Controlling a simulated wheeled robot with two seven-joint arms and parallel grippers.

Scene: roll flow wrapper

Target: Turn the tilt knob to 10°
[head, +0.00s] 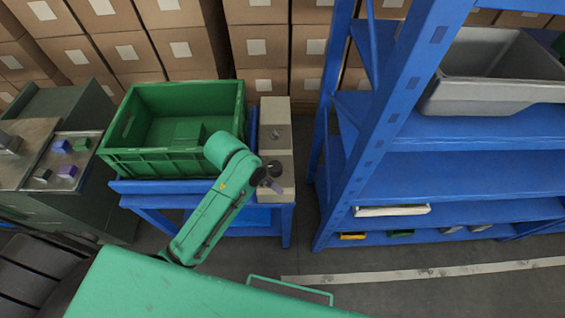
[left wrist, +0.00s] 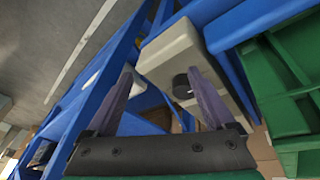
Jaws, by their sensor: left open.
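A beige control box (head: 277,112) stands at the right end of the blue stand. A small dark knob (head: 275,134) sits on its far half. My left gripper (head: 275,179) is over the near half of the box and covers part of it. In the left wrist view the left gripper (left wrist: 160,74) is open, its two purple fingers spread apart. A dark round knob (left wrist: 182,87) on the pale box shows between the fingers, closer to the right one; I cannot tell whether they touch. No angle marking is readable, and I cannot tell which knob is the tilt knob. My right gripper is out of view.
A green crate (head: 118,158) sits on the blue stand (head: 155,187) left of the box. A blue shelf rack (head: 395,105) with a grey bin (head: 455,104) stands close on the right. A dark green machine (head: 95,215) is at the left. Stacked cartons (head: 180,48) line the back.

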